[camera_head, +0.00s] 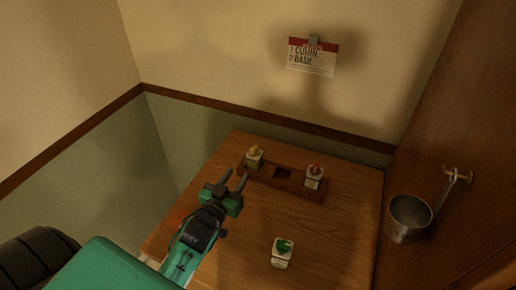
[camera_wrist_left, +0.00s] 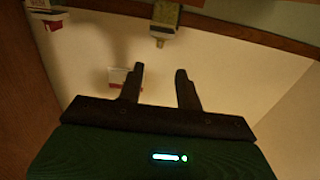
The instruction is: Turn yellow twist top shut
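The jar with the yellow twist top (camera_head: 255,150) stands upright in the left end of a wooden rack (camera_head: 270,179). My left gripper (camera_head: 236,174) is open and empty, in front of and slightly left of that jar, with its fingers pointing toward it. In the left wrist view the picture is upside down. The jar (camera_wrist_left: 166,14) hangs at the top there with its top (camera_wrist_left: 160,42) pointing down, beyond the spread fingertips (camera_wrist_left: 160,72) and not between them. How far the top is turned is too small to tell. My right gripper is not in view.
A red-topped jar (camera_head: 315,174) stands at the rack's right end, with an empty dark slot (camera_head: 283,173) between. A green-topped jar (camera_head: 282,251) stands on the table (camera_head: 330,235). A metal pot (camera_head: 408,218) hangs at right. A card (camera_head: 313,58) hangs on the wall.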

